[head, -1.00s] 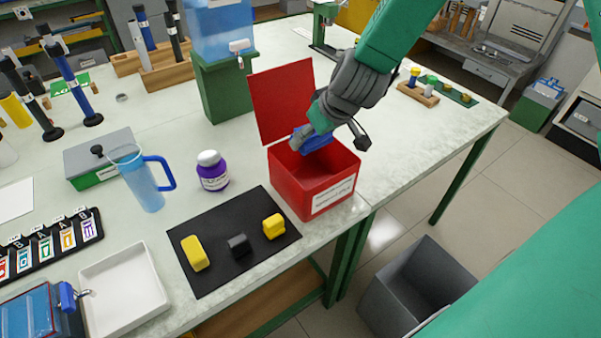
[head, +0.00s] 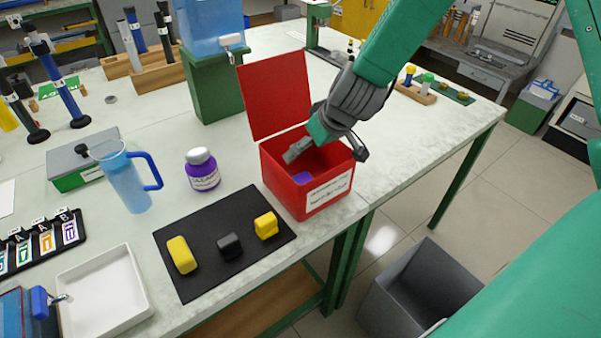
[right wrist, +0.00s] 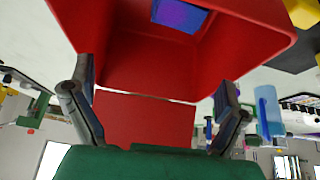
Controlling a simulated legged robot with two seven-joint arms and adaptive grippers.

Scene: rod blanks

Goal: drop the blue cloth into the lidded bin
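The red lidded bin (head: 285,190) stands at the table's front edge with its lid (head: 275,95) raised at the back. The blue cloth (head: 303,178) lies inside the bin, mostly hidden by the front wall. In the right wrist view the cloth (right wrist: 180,14) shows as a blue-purple patch inside the bin. My right gripper (head: 325,152) is over the bin's opening, its fingers spread wide. The right wrist view shows the gripper (right wrist: 155,105) open with nothing between its fingers. My left gripper is not in view.
A black mat (head: 205,265) with two yellow blocks and a dark block lies left of the bin. A purple jar (head: 203,172), a blue jug (head: 125,180) and a white tray (head: 105,290) stand further left. A grey floor bin (head: 420,290) is below right.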

